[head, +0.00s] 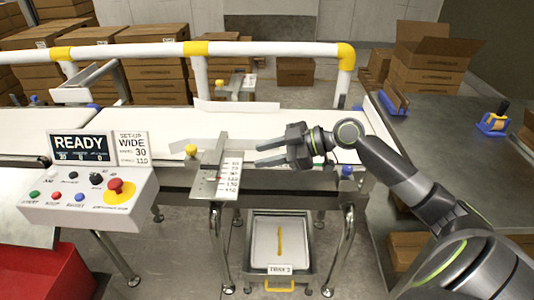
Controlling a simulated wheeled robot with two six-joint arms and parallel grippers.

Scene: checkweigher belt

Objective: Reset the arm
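My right gripper (270,154) reaches in from the right over the front edge of the conveyor belt (300,123). Its two fingers point left and are apart, with nothing visible between them. The fingertips are close to the grey guide bracket with the printed scale (229,178); I cannot tell whether they touch it. My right arm stretches from the lower right corner to the belt. My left gripper is not in view.
A control box (90,200) with a READY display (80,147) and red stop button (115,186) stands at the left. A white guard rail (270,48) runs behind the belt. A grey table (440,130) with a tape dispenser (494,122) is at right. A tray (280,282) sits below.

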